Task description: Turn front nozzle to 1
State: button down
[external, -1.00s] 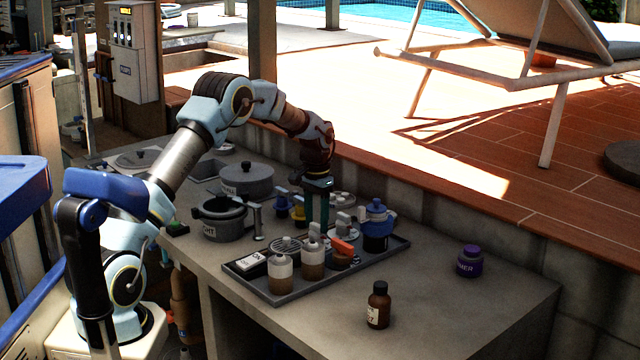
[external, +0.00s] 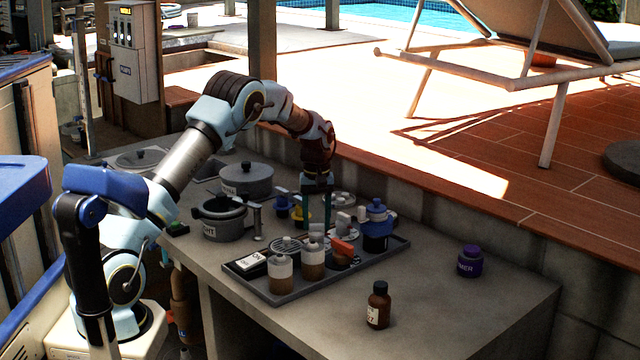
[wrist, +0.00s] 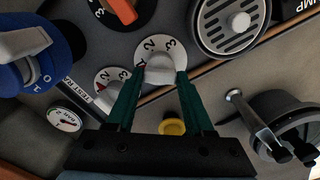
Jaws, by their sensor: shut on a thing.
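In the wrist view a grey knob (wrist: 160,66) sits on a round white dial (wrist: 159,43). The numbers 2 and 3 can be read on the dial; the fingers hide part of its rim. My gripper (wrist: 160,82) is shut on this knob, one green finger on each side. In the external view my gripper (external: 317,222) points down at the back of the dark tray (external: 248,283), its tips partly hidden. A second numbered dial (wrist: 109,76) lies to the left, partly behind a finger. I see no label that names the front nozzle.
An orange knob (wrist: 124,10) on another dial and a blue-topped object (wrist: 30,62) stand close by. A round grille (wrist: 230,22), a yellow knob (wrist: 172,127) and a dark pot (wrist: 285,115) surround the hand. The bench's right front (external: 470,315) is mostly clear.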

aim_at(316, 224)
jog(key=shift+w+n, duration=0.1)
jog(key=shift+n, duration=0.5)
jog(key=shift+r, duration=0.1)
jog(key=shift+c, duration=1.4)
grip_release()
notch_tip(316, 224, up, 11)
jog(key=b, duration=0.2)
jog(key=shift+a, duration=0.1)
